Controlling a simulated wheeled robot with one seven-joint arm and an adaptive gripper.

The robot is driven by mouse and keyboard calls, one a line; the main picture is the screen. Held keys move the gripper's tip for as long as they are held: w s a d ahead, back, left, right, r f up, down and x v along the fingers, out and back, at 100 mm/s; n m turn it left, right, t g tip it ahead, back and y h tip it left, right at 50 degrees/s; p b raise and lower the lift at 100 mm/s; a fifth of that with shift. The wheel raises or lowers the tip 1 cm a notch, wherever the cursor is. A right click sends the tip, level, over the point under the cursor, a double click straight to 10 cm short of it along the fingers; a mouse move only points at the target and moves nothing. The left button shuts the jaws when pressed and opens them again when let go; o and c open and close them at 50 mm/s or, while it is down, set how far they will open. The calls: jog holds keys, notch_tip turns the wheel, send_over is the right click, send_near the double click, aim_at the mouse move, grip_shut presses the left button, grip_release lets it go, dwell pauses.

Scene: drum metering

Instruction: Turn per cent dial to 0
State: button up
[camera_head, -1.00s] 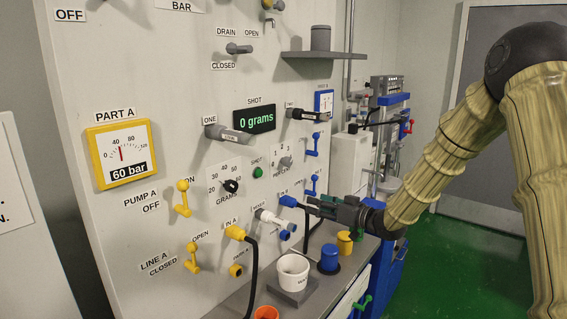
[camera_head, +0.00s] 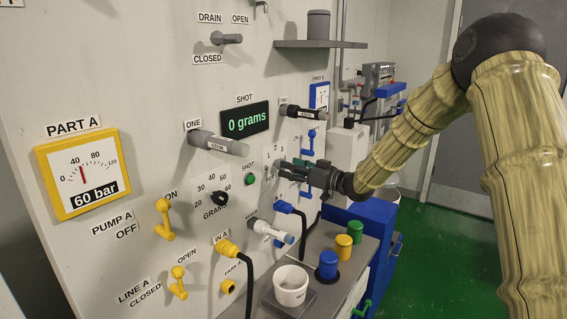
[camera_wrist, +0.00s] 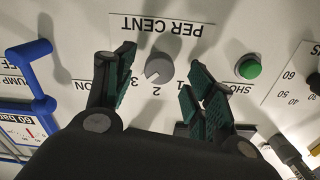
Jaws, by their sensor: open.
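The per cent dial (camera_wrist: 160,68) is a round grey knob under the PER CENT label (camera_wrist: 160,28), seen upside down in the wrist view. Numbers 1, 2 and 3 show around it. The 0 is not visible. A light mark on the knob seems to point between 2 and 3, but it is small. My gripper (camera_wrist: 160,70) is open, with one dark green-padded finger on each side of the knob, apparently without touching it. In the head view my gripper (camera_head: 284,170) is at the panel and hides the dial.
Close by are the green SHOT button (camera_wrist: 249,68), a blue lever (camera_wrist: 30,52), the grams dial (camera_head: 220,199), and a grey ONE handle (camera_head: 218,143). A white cup (camera_head: 291,285) and several coloured-lid pots stand on the shelf below. Open floor lies right.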

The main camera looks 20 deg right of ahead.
jog(key=x, duration=0.2)
jog(key=p+x, duration=0.1)
jog(key=shift+a+r, duration=0.15)
jog(key=shift+r, duration=0.1)
jog(key=shift+w+f, duration=0.25)
jog(key=shift+w, duration=0.15)
jog(key=shift+s+r, duration=0.15)
jog(key=shift+s, duration=0.05)
jog(key=shift+c, duration=1)
jog(key=c, duration=0.9)
